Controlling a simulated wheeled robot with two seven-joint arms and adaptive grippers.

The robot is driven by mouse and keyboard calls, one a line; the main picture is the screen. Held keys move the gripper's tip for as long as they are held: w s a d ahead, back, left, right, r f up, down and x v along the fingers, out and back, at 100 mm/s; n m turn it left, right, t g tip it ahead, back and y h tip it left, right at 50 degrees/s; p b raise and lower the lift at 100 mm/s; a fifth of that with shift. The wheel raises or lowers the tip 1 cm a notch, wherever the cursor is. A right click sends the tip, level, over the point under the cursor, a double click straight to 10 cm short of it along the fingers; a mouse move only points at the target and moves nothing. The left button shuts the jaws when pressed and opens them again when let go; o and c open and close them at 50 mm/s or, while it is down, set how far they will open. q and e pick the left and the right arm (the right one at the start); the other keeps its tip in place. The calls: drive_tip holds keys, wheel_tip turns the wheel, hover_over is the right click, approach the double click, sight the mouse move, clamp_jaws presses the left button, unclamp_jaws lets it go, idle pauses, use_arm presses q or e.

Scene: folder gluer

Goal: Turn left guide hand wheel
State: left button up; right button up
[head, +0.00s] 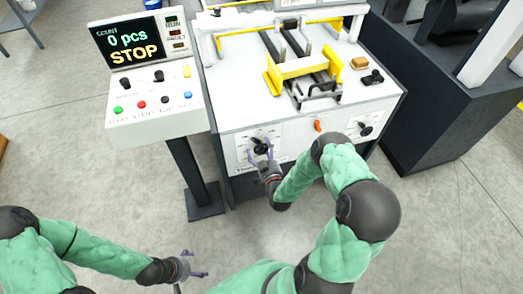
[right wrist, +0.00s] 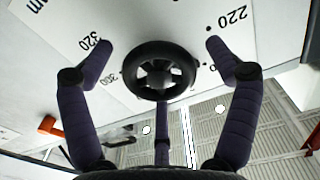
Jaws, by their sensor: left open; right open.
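The left guide hand wheel (head: 261,147) is a black spoked wheel on the machine's white front panel, at its left side. In the right wrist view the wheel (right wrist: 159,70) sits in front of a dial printed with numbers such as 220 and 320. My right gripper (head: 265,158) is open at this wheel. Its fingers (right wrist: 158,62) stand spread on both sides of the wheel, with gaps visible and no contact seen. A third finger is below the wheel. My left gripper (head: 190,266) is open and empty, low over the floor at the bottom left.
A second hand wheel (head: 365,129) is on the right of the front panel, with an orange part (head: 317,126) between. A control console (head: 155,107) reading 0 pcs STOP stands left. Yellow guides (head: 300,68) are on the machine top. The floor before the machine is free.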

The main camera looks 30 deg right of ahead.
drive_tip(key=shift+w, duration=0.15)
drive_tip(key=c, duration=1.2)
drive_tip(key=shift+o, duration=0.2)
drive_tip(key=shift+n, duration=0.7)
drive_tip(key=shift+r, duration=0.1)
drive_tip(key=o, duration=1.2)
drive_tip(key=shift+c, duration=0.2)
